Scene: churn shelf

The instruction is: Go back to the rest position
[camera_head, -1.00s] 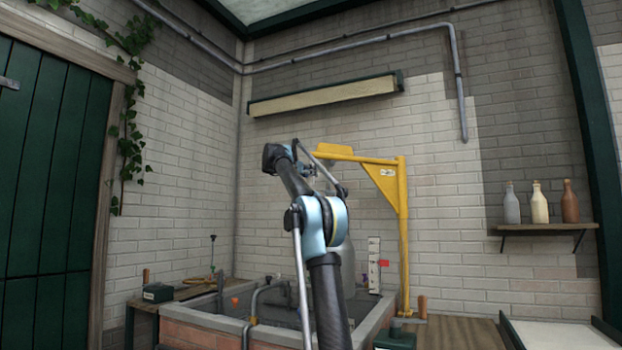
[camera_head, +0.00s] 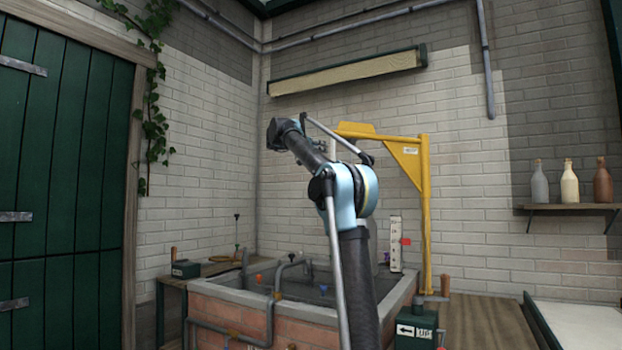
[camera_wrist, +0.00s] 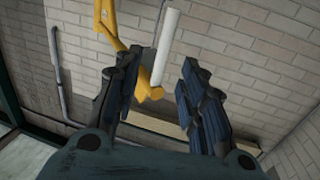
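My gripper (camera_wrist: 158,97) shows in the wrist view with its two dark fingers spread apart and nothing between them. The yellow crane (camera_wrist: 122,30) and a white cylinder (camera_wrist: 166,48) show beyond the fingers, apart from them as far as I can tell. In the head view my arm rises in front of the brick basin, and its far end is bent to the left near the yellow crane (camera_head: 424,210). The fingers themselves are hidden in the head view.
The brick basin (camera_head: 245,320) stands below my arm. A dark box with an arrow sign (camera_head: 415,328) is at its right. A shelf (camera_head: 568,206) with three bottles is on the right wall. A green door (camera_head: 65,190) is at the left. A wall lamp-like panel (camera_head: 345,72) hangs above.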

